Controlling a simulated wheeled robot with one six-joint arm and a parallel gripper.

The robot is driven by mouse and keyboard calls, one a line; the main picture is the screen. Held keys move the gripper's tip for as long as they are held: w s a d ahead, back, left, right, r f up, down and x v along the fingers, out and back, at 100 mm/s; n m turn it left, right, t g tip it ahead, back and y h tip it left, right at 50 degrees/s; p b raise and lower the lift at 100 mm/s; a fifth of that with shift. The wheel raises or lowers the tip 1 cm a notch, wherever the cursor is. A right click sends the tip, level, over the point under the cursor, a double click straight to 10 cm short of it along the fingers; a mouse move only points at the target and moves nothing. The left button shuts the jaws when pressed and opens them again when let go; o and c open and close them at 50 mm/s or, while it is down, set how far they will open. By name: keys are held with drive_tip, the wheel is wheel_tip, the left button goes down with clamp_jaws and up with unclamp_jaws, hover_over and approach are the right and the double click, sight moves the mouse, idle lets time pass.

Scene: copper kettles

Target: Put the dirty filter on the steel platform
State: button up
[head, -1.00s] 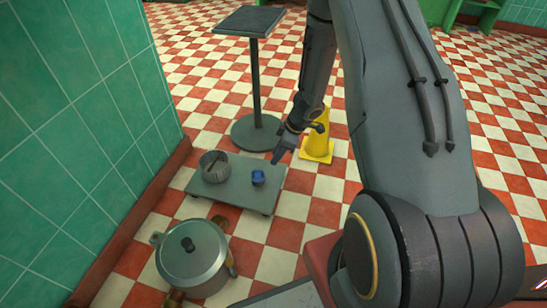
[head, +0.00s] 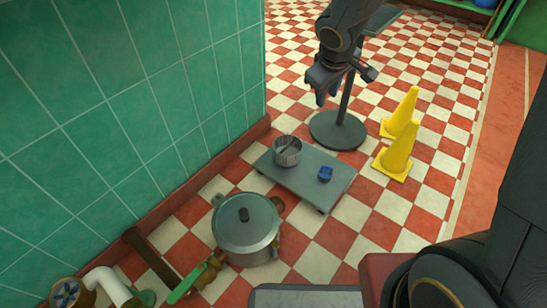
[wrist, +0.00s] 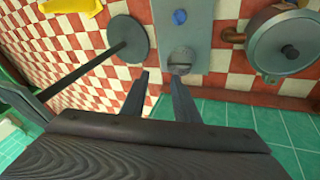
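A low flat grey platform (head: 325,172), which looks like the steel platform, stands on the floor near the green wall. A round grey can (head: 287,151) with something thin inside and a small blue object (head: 325,174) stand on it. I cannot tell for sure which thing is the dirty filter. My gripper (head: 322,96) hangs in the air above and beyond the platform, apart from both objects. In the wrist view, its fingers (wrist: 162,80) are apart with nothing between them. The can (wrist: 181,60) and the blue object (wrist: 180,16) show beyond the fingertips.
A lidded metal pot (head: 246,230) stands in front of the platform, near pipes with a green-handled valve (head: 188,282). A round-based stand (head: 337,130) is behind the platform. Yellow cones (head: 397,155) stand to its right. The green wall (head: 130,110) bounds the left.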

drive_tip(key=s+a+r+g+y, duration=0.1)
drive_tip(key=s+a+r, duration=0.2)
drive_tip(key=s, duration=0.7)
drive_tip(key=s+a+r+m+g+y, duration=0.1)
drive_tip(key=s+a, duration=0.4)
drive_tip(key=s, duration=0.6)
drive_tip(key=s+a+r+g+y, duration=0.1)
drive_tip(key=s+a+r+g, duration=0.2)
drive_tip(key=s, duration=0.8)
wheel_tip(320, 180, up, 3)
drive_tip(key=shift+a+f+m, duration=0.15)
drive_tip(key=shift+a+m, duration=0.25)
drive_tip(key=shift+a, duration=0.65)
drive_tip(key=shift+w, duration=0.1)
drive_tip(key=d+r+m+h+p, duration=0.1)
drive_tip(key=d+r+m+p, duration=0.2)
drive_tip(key=d+r+p, duration=0.7)
drive_tip(key=d+r+m+h+p, duration=0.1)
drive_tip(key=d+r+m+p, duration=0.2)
drive_tip(key=d+r+p, duration=0.7)
wheel_tip(320, 180, up, 7)
drive_tip(key=p, duration=1.5)
drive_tip(key=shift+d+f+p, duration=0.2)
drive_tip(key=shift+d+p, duration=0.05)
drive_tip(key=shift+p, duration=0.15)
